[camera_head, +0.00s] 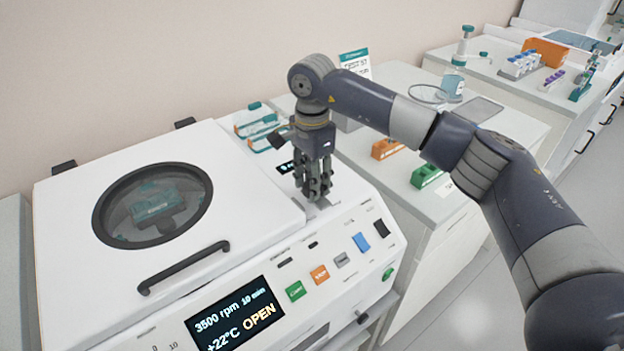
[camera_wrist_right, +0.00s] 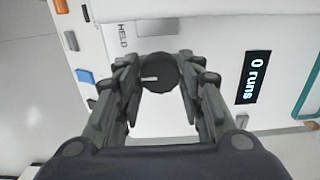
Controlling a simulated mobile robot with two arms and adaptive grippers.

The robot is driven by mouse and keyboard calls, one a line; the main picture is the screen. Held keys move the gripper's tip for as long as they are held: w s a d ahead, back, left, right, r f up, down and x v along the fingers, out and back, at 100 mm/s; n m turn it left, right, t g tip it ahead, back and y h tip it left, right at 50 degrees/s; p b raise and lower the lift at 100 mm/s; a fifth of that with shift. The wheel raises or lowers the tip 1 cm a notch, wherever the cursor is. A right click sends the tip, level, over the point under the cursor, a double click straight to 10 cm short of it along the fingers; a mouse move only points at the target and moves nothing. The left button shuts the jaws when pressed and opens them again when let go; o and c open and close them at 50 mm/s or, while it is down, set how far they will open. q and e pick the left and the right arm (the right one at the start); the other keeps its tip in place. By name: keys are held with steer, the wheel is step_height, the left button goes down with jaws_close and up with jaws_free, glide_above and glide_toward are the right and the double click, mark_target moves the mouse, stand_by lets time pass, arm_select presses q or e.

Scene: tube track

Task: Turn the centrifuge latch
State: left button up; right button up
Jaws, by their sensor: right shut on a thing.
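The white centrifuge (camera_head: 250,180) stands at the left and centre in the head view. Its lid (camera_head: 75,220), with a round window, lies flat on top. The latch, a dark round knob with a light mark (camera_wrist_right: 158,72), sits between the fingers of my right gripper in the right wrist view. My right gripper (camera_head: 316,190) points down at the top right of the centrifuge and is shut on the latch; its fingers (camera_wrist_right: 160,85) are on both sides of the knob. In the head view the fingers mostly hide the knob. My left gripper is not in view.
The front display (camera_head: 235,318) reads OPEN. A black lid handle (camera_head: 183,268) and coloured buttons (camera_head: 320,274) are near the front. The right counter (camera_head: 510,110) holds an orange block (camera_head: 386,148) and a green block (camera_head: 425,176).

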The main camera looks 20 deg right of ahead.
steer(key=shift+m, duration=0.4)
steer(key=m+b, duration=0.1)
steer(key=m, duration=0.1)
steer(key=shift+m, duration=0.4)
steer(key=m+b, duration=0.1)
steer(key=m, duration=0.4)
steer(key=shift+m, duration=0.3)
steer(key=m+b, duration=0.1)
steer(key=m, duration=0.7)
steer(key=shift+m+b, duration=0.3)
steer(key=shift+b, duration=0.05)
steer(key=o, duration=1.1)
steer(key=shift+c, duration=0.2)
